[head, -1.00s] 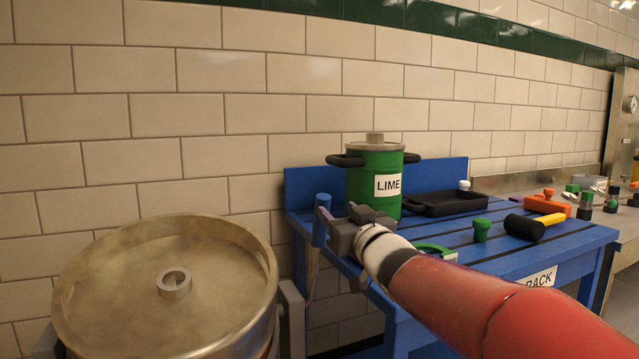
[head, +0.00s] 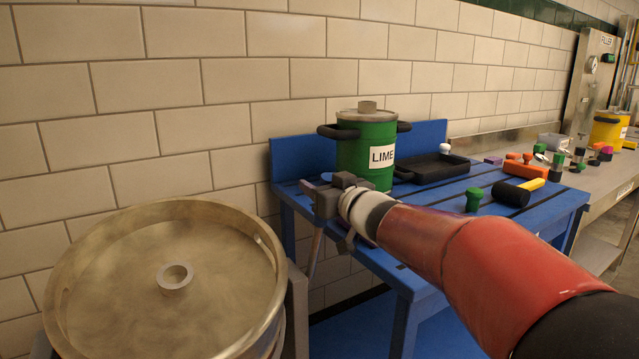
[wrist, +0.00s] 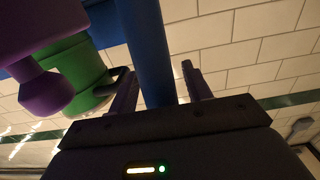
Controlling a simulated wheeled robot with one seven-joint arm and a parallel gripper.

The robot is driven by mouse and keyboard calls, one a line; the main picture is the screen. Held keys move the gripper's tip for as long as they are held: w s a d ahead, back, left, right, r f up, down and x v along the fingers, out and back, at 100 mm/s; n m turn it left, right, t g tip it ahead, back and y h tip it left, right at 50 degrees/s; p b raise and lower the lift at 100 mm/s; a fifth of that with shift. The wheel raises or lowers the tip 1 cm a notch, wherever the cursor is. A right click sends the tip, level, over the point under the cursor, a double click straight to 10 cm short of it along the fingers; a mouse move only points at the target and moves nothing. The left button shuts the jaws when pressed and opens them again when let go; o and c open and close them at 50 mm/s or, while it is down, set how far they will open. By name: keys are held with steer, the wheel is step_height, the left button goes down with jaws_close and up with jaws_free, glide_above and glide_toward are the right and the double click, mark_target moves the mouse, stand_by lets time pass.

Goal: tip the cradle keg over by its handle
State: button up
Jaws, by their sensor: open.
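The keg (head: 165,262), a large round pale-metal vessel with a raised rim and small central ring, sits upright at the lower left of the head view. A thin rod (head: 315,252) rises beside it towards a blue cylindrical grip, which I take to be its handle. My gripper (head: 312,190) is at the top of this rod and hides most of the grip. In the wrist view the blue grip (wrist: 150,50) stands between the two open fingers of my gripper (wrist: 160,88). Whether either finger touches it I cannot tell.
A blue rack table (head: 440,208) stands behind my arm, bearing a green LIME keg (head: 362,145), a black tray (head: 432,168), a green knob (head: 473,200) and a black-headed mallet (head: 511,194). A purple knobbed thing (wrist: 45,92) is close in the wrist view. A tiled wall stands behind.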

steer(key=shift+w+a, duration=0.2)
steer(key=shift+w, duration=0.15)
jaws_close()
steer(key=shift+s+d+f+b, duration=0.15)
steer(key=shift+f+b, duration=0.1)
steer(key=shift+b, duration=0.25)
steer(key=s+d+f+t+y+b, duration=0.1)
steer(key=s+b, duration=0.4)
steer(key=b, duration=0.6)
steer(key=d+f+t, duration=0.1)
steer(key=d, duration=0.1)
steer(key=shift+s+d+t+y, duration=0.3)
steer(key=shift+s+d+y, duration=0.1)
